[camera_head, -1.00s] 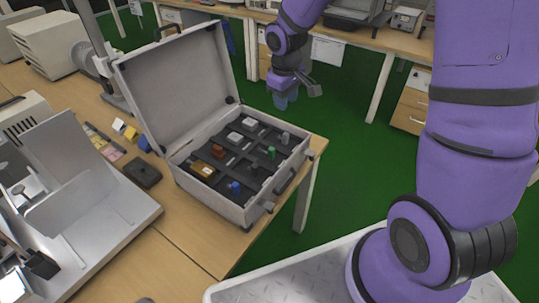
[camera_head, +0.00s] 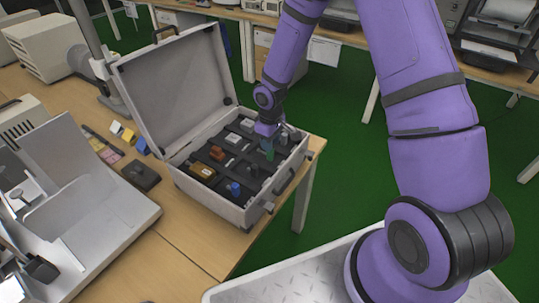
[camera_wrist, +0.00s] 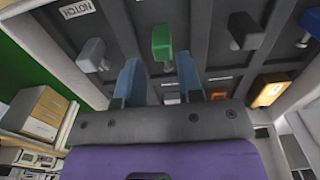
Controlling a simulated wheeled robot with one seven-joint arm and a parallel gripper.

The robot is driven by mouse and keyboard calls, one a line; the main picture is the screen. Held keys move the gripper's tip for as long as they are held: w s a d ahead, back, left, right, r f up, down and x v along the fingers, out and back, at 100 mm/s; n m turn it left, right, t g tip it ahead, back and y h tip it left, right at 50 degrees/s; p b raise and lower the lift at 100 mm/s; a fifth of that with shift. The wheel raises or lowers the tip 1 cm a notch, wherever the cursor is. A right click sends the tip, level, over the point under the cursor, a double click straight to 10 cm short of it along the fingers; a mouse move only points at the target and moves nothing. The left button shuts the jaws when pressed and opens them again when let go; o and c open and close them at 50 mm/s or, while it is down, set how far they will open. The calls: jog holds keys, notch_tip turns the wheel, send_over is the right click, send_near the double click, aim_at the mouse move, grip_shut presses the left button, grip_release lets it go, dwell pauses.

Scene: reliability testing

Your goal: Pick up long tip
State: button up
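The open grey case (camera_head: 248,212) holds several small pieces in dark compartments. I cannot tell which one is the long tip; no readable label names it. A green piece (camera_wrist: 162,42) stands upright in the wrist view, just beyond and between my fingertips; it also shows in the head view (camera_head: 269,154).
The case's raised lid (camera_head: 175,85) stands behind the compartments. A label reading NOTCH (camera_wrist: 76,9) lies in the wrist view. A brown-orange piece (camera_head: 202,169) and a dark box (camera_head: 141,176) are to the left. Bare wooden table (camera_head: 195,240) lies in front.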

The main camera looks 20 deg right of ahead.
jog(key=shift+a+f, duration=0.15)
jog(key=shift+f, duration=2.5)
jog(key=shift+c, duration=0.2)
grip_shut()
